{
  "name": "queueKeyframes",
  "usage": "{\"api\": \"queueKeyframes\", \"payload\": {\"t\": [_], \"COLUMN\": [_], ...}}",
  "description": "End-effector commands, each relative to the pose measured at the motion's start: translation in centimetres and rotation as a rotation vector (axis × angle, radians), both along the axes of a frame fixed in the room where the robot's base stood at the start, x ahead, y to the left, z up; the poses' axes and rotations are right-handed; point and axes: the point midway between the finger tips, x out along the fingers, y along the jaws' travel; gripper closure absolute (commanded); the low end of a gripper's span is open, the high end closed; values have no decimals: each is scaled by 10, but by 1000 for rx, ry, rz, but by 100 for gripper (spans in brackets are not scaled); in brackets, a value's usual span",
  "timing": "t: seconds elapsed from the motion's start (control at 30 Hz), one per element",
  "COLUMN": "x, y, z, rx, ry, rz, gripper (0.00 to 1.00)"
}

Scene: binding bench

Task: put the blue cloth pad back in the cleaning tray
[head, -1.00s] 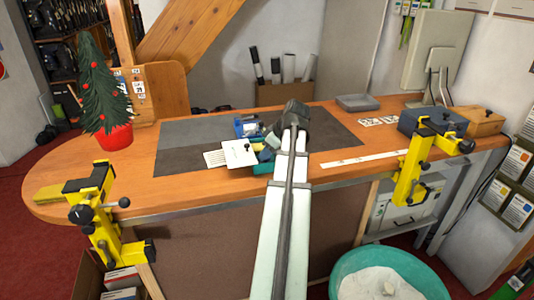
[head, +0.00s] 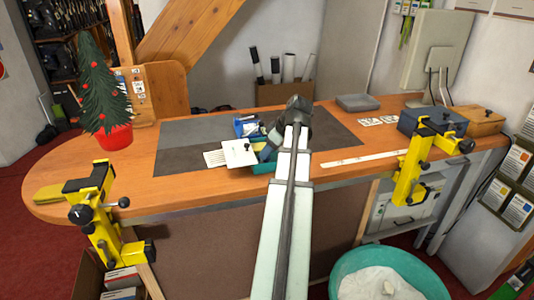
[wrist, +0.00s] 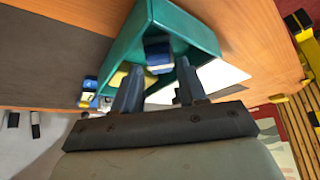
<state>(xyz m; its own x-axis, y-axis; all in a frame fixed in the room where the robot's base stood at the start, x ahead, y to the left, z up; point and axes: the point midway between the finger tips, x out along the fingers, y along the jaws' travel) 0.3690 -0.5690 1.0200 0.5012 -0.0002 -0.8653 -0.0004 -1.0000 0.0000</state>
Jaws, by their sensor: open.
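The teal cleaning tray (head: 262,169) sits at the front middle of the bench, partly hidden by my arm. In the wrist view the tray (wrist: 205,33) fills the top middle. A blue pad with a pale band (wrist: 158,54) shows inside the tray walls, between and beyond my fingertips. It looks like the blue cloth pad, but whether it rests on the tray floor is unclear. My gripper (wrist: 158,68) is open, its fingers apart at the tray's opening. In the head view my gripper (head: 268,150) is low over the tray, its fingers barely visible.
A white ruler strip (head: 362,159) lies to the right. The dark mat (head: 190,155) is mostly clear on the left.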

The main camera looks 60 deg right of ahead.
Motion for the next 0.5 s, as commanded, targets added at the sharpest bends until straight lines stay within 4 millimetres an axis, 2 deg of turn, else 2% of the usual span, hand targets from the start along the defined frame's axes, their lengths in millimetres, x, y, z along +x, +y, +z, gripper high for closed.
{"api": "queueKeyframes", "payload": {"t": [0.3,0.5], "x": [-28,-42], "y": [-1,-1], "z": [49,74], "rx": [-3,-2], "ry": [0,-1], "rz": [-1,-1], "gripper": [58,58]}}
